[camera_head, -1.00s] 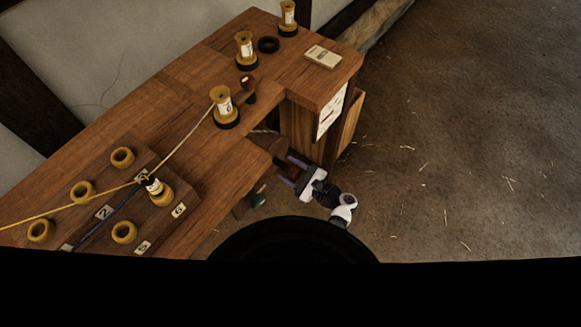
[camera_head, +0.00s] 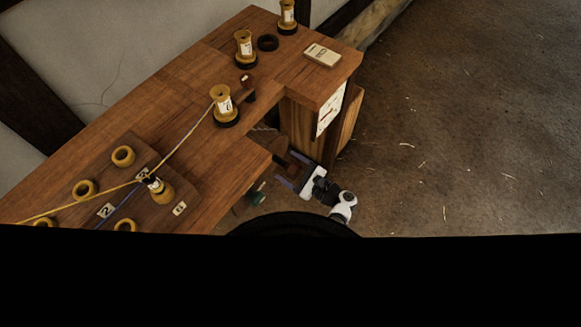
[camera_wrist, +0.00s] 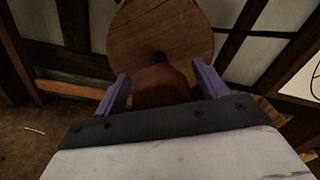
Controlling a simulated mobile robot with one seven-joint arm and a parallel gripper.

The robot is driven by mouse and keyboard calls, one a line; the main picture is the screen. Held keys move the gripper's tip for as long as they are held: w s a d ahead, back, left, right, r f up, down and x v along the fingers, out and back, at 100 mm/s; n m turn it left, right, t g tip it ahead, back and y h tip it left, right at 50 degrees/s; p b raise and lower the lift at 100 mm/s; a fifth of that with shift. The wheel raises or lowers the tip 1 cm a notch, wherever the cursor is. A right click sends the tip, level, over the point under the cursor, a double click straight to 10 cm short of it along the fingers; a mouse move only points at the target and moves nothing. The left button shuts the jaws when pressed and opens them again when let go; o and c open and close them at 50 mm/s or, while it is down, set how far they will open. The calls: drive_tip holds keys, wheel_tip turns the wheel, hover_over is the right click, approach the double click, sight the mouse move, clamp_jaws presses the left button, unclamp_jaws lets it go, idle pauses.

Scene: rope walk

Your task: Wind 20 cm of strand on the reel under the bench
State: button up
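The reel (camera_wrist: 160,35) shows in the wrist view as a round wooden disc with a dark hub. In the head view only a dark brown part of it (camera_head: 279,146) shows under the bench edge. A reddish-brown handle (camera_wrist: 163,85) stands out from the disc towards me. My gripper (camera_wrist: 162,76) has its two purple fingers on either side of the handle, apparently with narrow gaps. In the head view my gripper (camera_head: 291,171) is beside the bench's front cutout. A yellow strand (camera_head: 186,138) runs across the bench top to an upright bobbin (camera_head: 222,107).
A board with yellow rings (camera_head: 123,155) is at left. Floor at right is clear.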

drive_tip(key=shift+d, duration=0.1)
drive_tip(key=b+v, duration=0.3)
drive_tip(key=v, duration=1)
drive_tip(key=shift+s+d+b, duration=0.25)
drive_tip(key=shift+b, duration=0.1)
